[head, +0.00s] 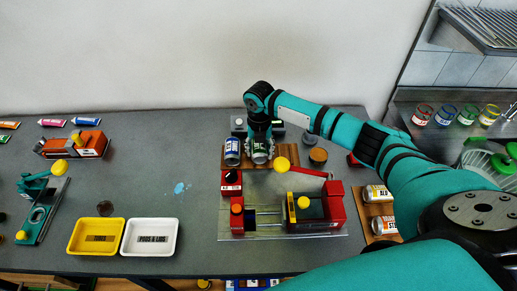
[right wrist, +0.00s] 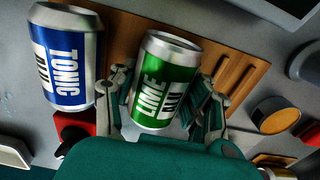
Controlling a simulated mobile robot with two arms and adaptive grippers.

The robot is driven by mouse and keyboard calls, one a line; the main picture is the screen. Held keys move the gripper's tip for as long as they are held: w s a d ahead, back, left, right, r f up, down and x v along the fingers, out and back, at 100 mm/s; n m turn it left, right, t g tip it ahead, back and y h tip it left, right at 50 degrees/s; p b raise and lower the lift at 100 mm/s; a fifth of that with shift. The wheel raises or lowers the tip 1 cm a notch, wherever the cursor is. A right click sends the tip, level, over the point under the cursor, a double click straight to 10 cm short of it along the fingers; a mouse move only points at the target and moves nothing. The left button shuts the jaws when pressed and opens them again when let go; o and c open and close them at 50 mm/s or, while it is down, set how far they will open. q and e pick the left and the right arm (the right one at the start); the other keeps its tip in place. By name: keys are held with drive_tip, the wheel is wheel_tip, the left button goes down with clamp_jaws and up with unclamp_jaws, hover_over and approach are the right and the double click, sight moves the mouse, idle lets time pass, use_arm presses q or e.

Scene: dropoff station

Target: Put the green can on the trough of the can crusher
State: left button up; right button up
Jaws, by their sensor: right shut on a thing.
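The green can (right wrist: 165,85), marked LIME ALU, is between the fingers of my right gripper (right wrist: 167,98) in the right wrist view. My right gripper (head: 259,150) is shut on it; in the head view the can (head: 260,158) shows partly below the fingers, over the wooden board. I cannot tell if its base touches the board. The can crusher (head: 336,204), red with a yellow-knobbed lever, stands in front of the gripper. Its open trough (head: 266,218) lies left of the yellow and black block. My left gripper is not in view.
A blue tonic can (right wrist: 67,60) stands left of the green can on the wooden board (right wrist: 222,55). A yellow tray (head: 73,246) and a white tray (head: 128,246) lie front left. Two cans on a board (head: 370,209) are right of the crusher. A light blue spill (head: 180,188) marks the table.

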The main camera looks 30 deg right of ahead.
drive_tip(key=shift+r+p, duration=2.05)
drive_tip(key=shift+r, duration=0.35)
